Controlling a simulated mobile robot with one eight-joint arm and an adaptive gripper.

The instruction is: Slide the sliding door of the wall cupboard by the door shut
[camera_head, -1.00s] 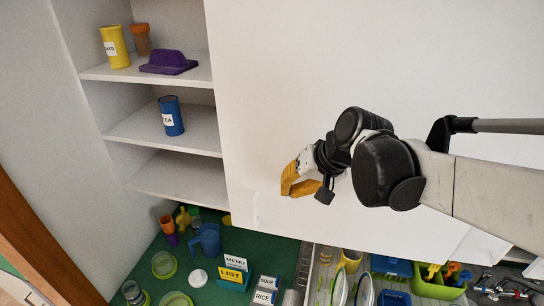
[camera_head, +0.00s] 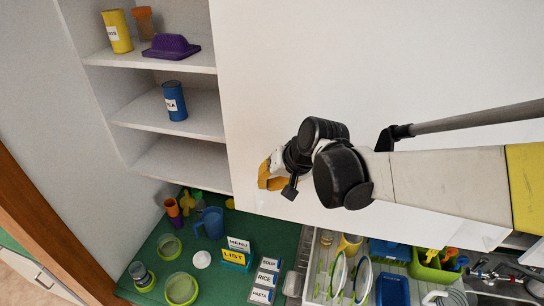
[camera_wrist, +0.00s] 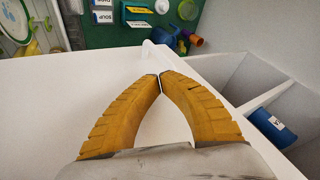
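The wall cupboard (camera_head: 165,124) stands open on its left side, showing shelves. Its white sliding door (camera_head: 300,60) covers the part to the right, with its left edge beside the shelves. In the wrist view the door (camera_wrist: 60,110) spreads beneath my gripper, and a white handle (camera_wrist: 157,50) stands up near its edge, beyond the fingertips. My gripper (camera_head: 267,182) is in front of the door near its lower left part. Contact with the handle is not visible.
A yellow canister (camera_head: 117,31), an orange jar, a purple object (camera_head: 171,47) and a blue tea canister (camera_head: 174,101) stand on the shelves. Below is a green counter (camera_head: 215,260) with a blue jug (camera_head: 209,223), labelled boxes and a dish rack (camera_head: 322,270).

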